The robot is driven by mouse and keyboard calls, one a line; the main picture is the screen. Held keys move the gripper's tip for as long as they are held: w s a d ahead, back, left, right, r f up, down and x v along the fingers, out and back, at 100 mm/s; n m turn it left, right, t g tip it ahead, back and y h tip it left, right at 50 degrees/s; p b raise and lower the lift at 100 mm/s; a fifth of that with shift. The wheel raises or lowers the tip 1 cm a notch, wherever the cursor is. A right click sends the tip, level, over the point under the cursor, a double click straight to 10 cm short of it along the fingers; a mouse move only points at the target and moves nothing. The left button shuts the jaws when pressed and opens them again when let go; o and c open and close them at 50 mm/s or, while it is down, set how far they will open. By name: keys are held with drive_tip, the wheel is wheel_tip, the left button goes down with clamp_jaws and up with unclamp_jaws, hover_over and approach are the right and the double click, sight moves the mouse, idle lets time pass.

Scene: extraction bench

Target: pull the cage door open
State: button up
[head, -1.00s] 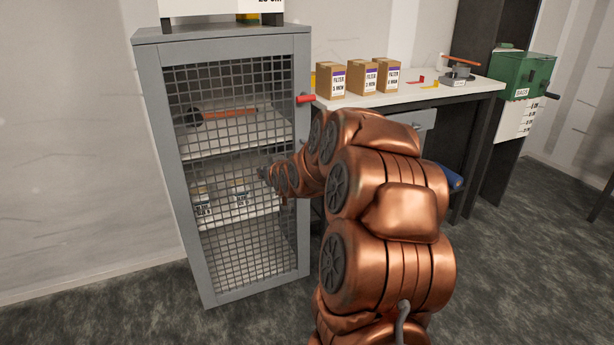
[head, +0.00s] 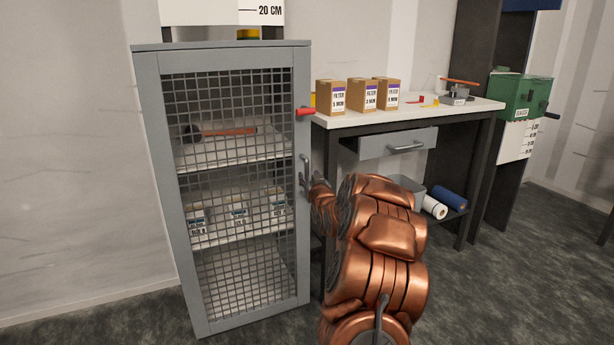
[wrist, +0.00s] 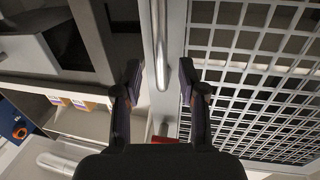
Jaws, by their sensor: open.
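The cage door (head: 302,240) is a grey frame with wire mesh, and it looks shut on the grey cabinet. Its upright metal handle (head: 304,172) is on the right side of the frame, and it also shows as a bar in the wrist view (wrist: 160,45). My gripper (head: 308,184) is at the handle's lower part. In the wrist view my gripper (wrist: 162,80) is open, with one finger on each side of the bar and gaps visible. A red lever (head: 306,111) sticks out at the door's upper right edge.
A white-topped bench (head: 440,112) with filter boxes (head: 363,95) and a drawer (head: 398,146) stands right of the cage. Jars (head: 238,213) and an orange-handled tool (head: 225,132) are on shelves behind the mesh. The floor (head: 480,290) in front is clear.

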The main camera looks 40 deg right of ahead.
sight(307, 174)
drive_tip(key=shift+b+x, duration=0.3)
drive_tip(key=shift+x, duration=1.7)
clamp_jaws()
